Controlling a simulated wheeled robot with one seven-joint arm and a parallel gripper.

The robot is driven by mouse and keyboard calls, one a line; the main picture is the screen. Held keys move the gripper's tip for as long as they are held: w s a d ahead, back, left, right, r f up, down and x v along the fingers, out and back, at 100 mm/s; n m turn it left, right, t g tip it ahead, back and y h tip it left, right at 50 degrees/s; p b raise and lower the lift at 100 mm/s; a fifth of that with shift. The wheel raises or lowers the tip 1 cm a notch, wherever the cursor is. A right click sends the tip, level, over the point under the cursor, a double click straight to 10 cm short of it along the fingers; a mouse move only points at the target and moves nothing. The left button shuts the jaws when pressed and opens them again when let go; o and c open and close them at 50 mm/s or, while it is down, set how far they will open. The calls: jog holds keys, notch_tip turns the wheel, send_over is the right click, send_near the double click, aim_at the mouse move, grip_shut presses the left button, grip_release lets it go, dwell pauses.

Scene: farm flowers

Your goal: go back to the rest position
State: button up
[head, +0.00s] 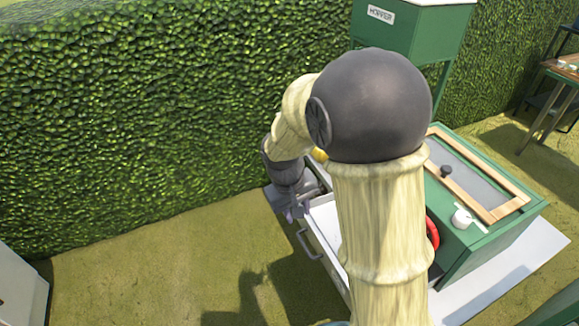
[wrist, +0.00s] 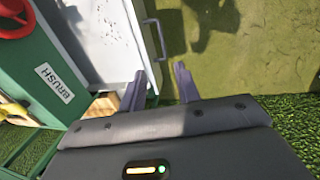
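My gripper (head: 291,212) is in the left middle of the head view, beside the far front corner of a pulled-out white drawer (head: 325,222). My own arm covers much of the drawer there. In the wrist view my gripper (wrist: 160,78) has its two grey fingers apart, with nothing visibly held. The drawer's front edge shows between and beyond the fingers; I cannot tell whether they touch it. The drawer's grey loop handle (wrist: 155,38) shows just past the fingertips. Small dark specks lie on the drawer's white floor (wrist: 108,38).
The drawer belongs to a green box (head: 497,246) with a wood-framed lid, a white cup (head: 462,217) and a red part (head: 433,233). A hedge (head: 150,110) stands behind. Open grass (head: 150,265) lies to the left.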

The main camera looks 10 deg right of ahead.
jog(key=s+d+r+m+t+y+p, duration=0.1)
jog(key=s+d+r+p, duration=0.4)
jog(key=s, duration=0.5)
jog(key=d+r+m+t, duration=0.1)
jog(key=d+m, duration=0.1)
jog(key=shift+d+r+m+y, duration=0.3)
jog(key=shift+r+y, duration=0.1)
dwell(0.9)
